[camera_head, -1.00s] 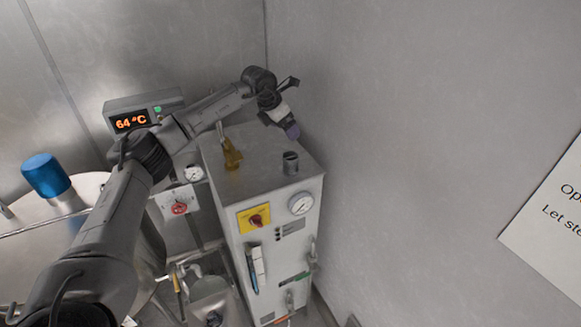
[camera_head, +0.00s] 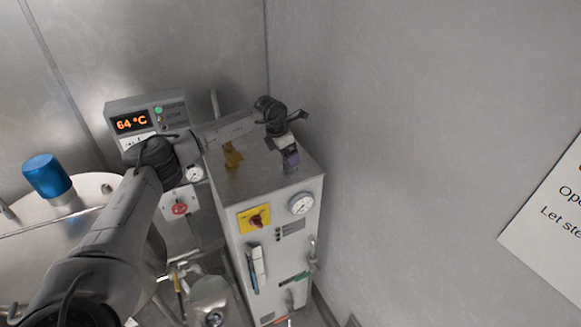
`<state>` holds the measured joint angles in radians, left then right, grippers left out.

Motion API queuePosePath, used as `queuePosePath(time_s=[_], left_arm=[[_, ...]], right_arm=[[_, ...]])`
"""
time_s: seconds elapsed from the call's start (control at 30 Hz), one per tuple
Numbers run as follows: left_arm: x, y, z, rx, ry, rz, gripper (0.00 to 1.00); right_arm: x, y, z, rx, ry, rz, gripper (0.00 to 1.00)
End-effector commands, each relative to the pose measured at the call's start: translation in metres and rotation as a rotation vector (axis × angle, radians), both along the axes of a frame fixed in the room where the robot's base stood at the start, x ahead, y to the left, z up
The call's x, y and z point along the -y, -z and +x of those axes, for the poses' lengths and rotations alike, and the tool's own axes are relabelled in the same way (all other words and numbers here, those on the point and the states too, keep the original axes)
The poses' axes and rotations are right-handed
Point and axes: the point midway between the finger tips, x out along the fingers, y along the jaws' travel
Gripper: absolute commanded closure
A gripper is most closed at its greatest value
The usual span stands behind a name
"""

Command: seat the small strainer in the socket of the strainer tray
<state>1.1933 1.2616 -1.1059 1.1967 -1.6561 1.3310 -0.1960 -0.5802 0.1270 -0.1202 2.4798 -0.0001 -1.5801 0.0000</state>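One arm of mine comes in from the left and reaches over the grey cabinet. My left gripper (camera_head: 291,158), with purple fingertips, points down at the right part of the cabinet top, where a short dark cylinder stood in the earlier frame. The gripper now covers that spot, and I cannot tell whether it touches or holds the cylinder. Whether its fingers are open or shut is too small to see. I cannot make out a small strainer or a strainer tray in this view. My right gripper is not in view.
The grey cabinet (camera_head: 275,205) carries a brass fitting (camera_head: 232,156), a gauge (camera_head: 301,203) and a yellow switch plate (camera_head: 253,219). A temperature display (camera_head: 132,123) stands behind my arm. A blue cap (camera_head: 46,175) is at left. A wall closes off the right.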

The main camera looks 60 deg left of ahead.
Motion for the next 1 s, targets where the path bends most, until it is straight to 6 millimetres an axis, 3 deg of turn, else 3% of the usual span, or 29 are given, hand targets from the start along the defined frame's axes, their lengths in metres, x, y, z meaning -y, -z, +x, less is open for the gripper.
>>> queuePosePath(time_s=[0.4,0.73,1.0], left_arm=[[0.003,0.043,0.017,-0.001,0.000,0.000,0.07],[0.003,0.048,0.018,-0.001,0.000,0.000,0.07],[0.003,0.047,0.018,0.000,0.000,0.000,0.33]], right_arm=[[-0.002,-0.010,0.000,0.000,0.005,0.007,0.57],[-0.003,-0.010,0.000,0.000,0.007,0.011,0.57],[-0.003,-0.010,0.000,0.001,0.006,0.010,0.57]])
